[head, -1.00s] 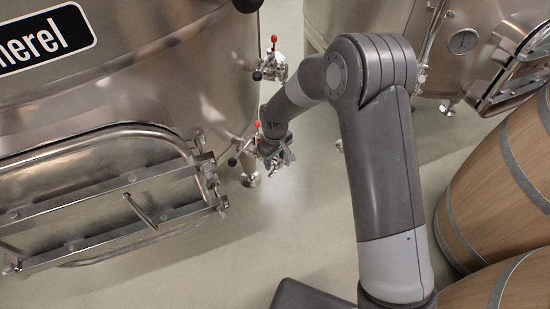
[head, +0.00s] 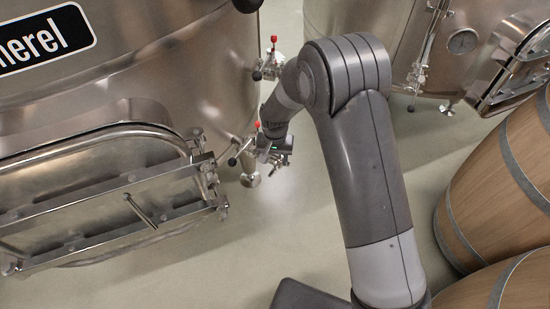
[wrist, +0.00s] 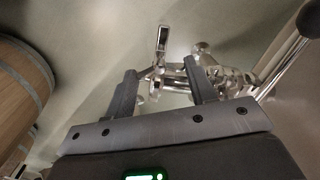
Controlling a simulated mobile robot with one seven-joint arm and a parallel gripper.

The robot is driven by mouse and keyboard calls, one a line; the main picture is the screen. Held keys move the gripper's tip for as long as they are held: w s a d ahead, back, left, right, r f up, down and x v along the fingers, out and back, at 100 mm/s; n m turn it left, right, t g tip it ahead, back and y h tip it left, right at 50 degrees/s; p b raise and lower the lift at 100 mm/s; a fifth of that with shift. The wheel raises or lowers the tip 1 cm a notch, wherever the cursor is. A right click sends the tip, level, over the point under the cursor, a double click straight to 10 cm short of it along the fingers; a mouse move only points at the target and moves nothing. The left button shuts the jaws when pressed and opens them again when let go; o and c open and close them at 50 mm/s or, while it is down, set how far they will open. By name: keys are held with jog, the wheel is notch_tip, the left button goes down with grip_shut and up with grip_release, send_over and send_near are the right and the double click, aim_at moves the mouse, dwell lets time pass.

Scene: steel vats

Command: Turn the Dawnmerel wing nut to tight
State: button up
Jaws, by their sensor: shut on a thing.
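The vat (head: 150,70) at the left of the head view carries a label (head: 40,38) cut off to "merel". A small steel fitting (head: 250,143) with a red-topped part stands low at its right side. My gripper (head: 285,150) is at this fitting and covers much of it. In the wrist view, my gripper's fingers (wrist: 161,72) stand either side of a shiny wing nut (wrist: 162,42), shut on it. One bright wing sticks up beyond the fingertips. The wing nut is too small and hidden to make out in the head view.
A second red-topped fitting (head: 271,65) sits just above my wrist. A steel hatch (head: 120,205) projects at the lower left. Another vat (head: 400,40) stands behind, and wooden barrels (head: 500,170) stand at the right. Bare floor (head: 290,215) lies below my gripper.

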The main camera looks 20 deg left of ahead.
jog(key=shift+m, duration=0.6)
jog(key=o, duration=1)
notch_tip(320, 180, up, 11)
jog(key=shift+f, duration=0.1)
dwell(0.5)
